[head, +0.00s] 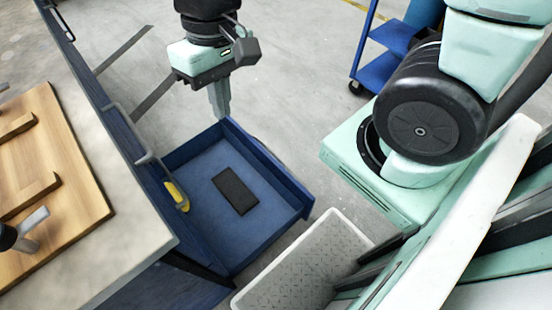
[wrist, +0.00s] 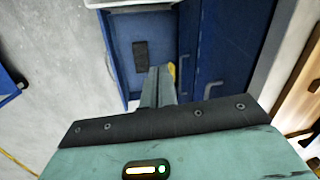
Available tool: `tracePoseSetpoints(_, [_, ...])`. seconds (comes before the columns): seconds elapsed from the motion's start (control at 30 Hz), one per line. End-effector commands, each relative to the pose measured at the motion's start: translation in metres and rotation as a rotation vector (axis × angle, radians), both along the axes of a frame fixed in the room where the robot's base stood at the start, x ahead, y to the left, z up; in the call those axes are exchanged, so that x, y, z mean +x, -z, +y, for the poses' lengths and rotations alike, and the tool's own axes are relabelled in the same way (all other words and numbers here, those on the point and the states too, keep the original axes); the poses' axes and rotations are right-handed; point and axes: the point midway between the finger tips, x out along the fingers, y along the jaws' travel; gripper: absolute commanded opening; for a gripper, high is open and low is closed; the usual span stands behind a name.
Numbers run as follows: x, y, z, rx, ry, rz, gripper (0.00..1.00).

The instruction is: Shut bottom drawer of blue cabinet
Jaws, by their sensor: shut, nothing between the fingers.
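The blue cabinet (head: 122,135) stands at the left under a pale worktop, with grey bar handles on its face. A low blue drawer (head: 203,228) is pulled well out, its front panel (head: 266,168) facing right; whether another drawer lies below it cannot be told. The drawer (wrist: 119,62) and cabinet (wrist: 218,50) also show in the wrist view. A dark flat block (head: 235,191) and a yellow-and-grey item (head: 177,196) lie inside. My gripper (head: 220,112) is shut and empty, pointing down by the drawer's far side. In the wrist view its fingers (wrist: 159,74) overlap the drawer's edge.
A light grey crate (head: 300,262) stands close to the drawer's near front corner. A blue cart (head: 385,66) is at the back right. A wooden board (head: 75,165) lies on the worktop. Grey floor beyond the drawer is open.

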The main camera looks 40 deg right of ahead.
Motion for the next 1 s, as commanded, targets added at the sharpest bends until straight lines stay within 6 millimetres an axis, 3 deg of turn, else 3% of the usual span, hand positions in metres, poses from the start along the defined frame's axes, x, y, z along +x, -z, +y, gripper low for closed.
tracePoseSetpoints(0.03, [0.015,0.040,-0.010,0.010,0.099,0.030,0.00])
tracePoseSetpoints(0.27, [0.072,0.144,-0.067,0.052,0.547,0.142,0.00])
tracePoseSetpoints(0.5, [0.110,0.263,-0.152,0.077,1.010,0.246,0.00])
tracePoseSetpoints(0.7, [0.117,0.364,-0.231,0.083,1.379,0.321,0.00])
tracePoseSetpoints(0.8, [0.113,0.402,-0.264,0.082,1.523,0.349,0.00])
tracePoseSetpoints(0.9, [0.108,0.427,-0.286,0.081,1.621,0.368,0.00])
tracePoseSetpoints(1.0, [0.105,0.439,-0.298,0.079,1.675,0.376,0.00])
